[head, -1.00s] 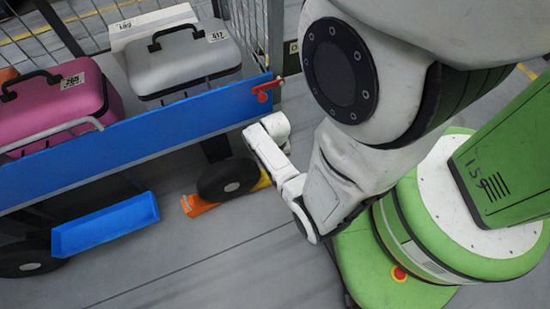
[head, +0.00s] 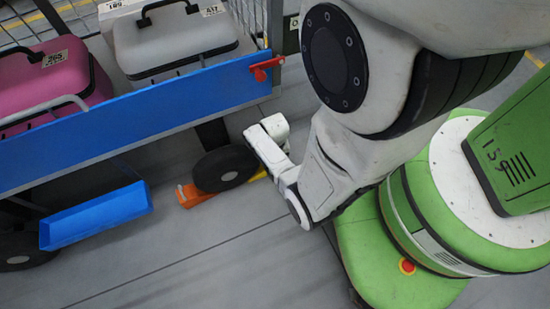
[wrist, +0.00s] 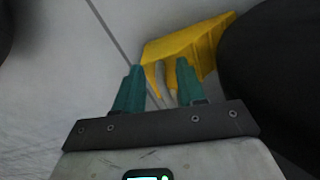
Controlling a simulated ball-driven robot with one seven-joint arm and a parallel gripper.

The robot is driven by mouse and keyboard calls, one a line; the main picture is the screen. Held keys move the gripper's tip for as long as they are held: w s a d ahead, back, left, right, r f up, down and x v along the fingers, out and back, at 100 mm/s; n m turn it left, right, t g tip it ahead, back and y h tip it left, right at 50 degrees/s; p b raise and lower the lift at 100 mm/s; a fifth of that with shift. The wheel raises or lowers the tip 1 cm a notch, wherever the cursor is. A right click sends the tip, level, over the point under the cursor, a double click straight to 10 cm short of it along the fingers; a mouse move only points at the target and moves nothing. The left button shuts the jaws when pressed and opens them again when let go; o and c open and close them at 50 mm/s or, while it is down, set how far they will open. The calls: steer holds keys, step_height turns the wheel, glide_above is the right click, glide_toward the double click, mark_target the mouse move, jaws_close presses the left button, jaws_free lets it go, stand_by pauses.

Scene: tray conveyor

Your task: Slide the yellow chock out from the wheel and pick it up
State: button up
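The yellow chock (wrist: 190,46) lies on the floor against the dark wheel (wrist: 282,60) in the wrist view. In the head view only a sliver of the chock (head: 258,176) shows, at the right side of the wheel (head: 225,168). My gripper (wrist: 159,66) is open, its two teal fingers apart and pointing at the chock. The right fingertip overlaps the chock's near edge in the picture. Narrow yellow and grey strips show between the fingers; contact cannot be told. In the head view my wrist hides the fingers.
An orange chock (head: 188,196) sits at the wheel's other side. The cart's blue side panel (head: 130,125) is above the wheel, with a red latch (head: 262,70). A blue tray (head: 95,216) hangs low at left. Pink (head: 50,80) and grey (head: 175,45) cases ride on the cart. Floor in front is clear.

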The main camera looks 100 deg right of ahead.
jaws_close()
steer(key=shift+s+a, duration=0.1)
stand_by(0.5)
